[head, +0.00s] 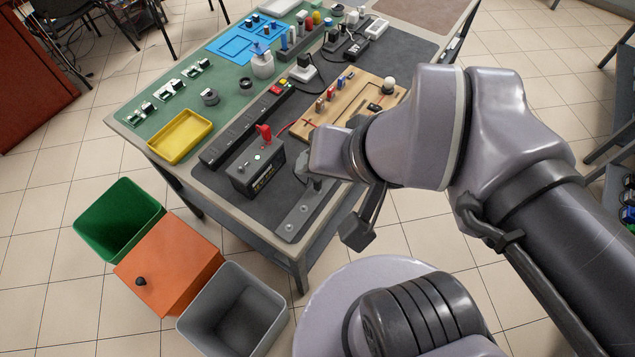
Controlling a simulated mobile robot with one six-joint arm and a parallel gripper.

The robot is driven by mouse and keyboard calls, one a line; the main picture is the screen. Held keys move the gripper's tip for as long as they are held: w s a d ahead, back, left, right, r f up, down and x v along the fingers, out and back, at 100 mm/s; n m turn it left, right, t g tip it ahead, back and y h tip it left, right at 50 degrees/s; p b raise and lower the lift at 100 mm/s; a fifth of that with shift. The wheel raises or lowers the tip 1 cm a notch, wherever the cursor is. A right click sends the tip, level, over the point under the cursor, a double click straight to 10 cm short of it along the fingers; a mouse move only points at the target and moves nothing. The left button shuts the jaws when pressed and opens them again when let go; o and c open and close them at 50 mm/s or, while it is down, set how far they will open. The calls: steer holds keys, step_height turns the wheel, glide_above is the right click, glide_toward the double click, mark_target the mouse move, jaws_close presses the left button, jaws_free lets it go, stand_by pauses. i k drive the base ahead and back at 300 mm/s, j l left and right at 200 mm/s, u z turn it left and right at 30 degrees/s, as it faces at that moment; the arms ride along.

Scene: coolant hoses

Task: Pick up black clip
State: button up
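I cannot make out a black clip for certain in the head view. A red clip (264,132) stands on top of a black battery-like box (257,170) near the table's front edge. My gripper (318,178) is low over the table, just right of the black box. My own wrist covers most of it, so its fingers and anything between them cannot be made out.
A wooden board (333,106) with small parts and a red wire lies behind my wrist. A black power strip (240,128) and a yellow tray (180,135) are to the left. A grey metal plate (292,222) lies at the front corner. Green (118,215) and grey (235,305) bins stand below.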

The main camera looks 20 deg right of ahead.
mark_target(318, 181)
steer(key=l+u, duration=0.7)
steer(key=i, duration=0.05)
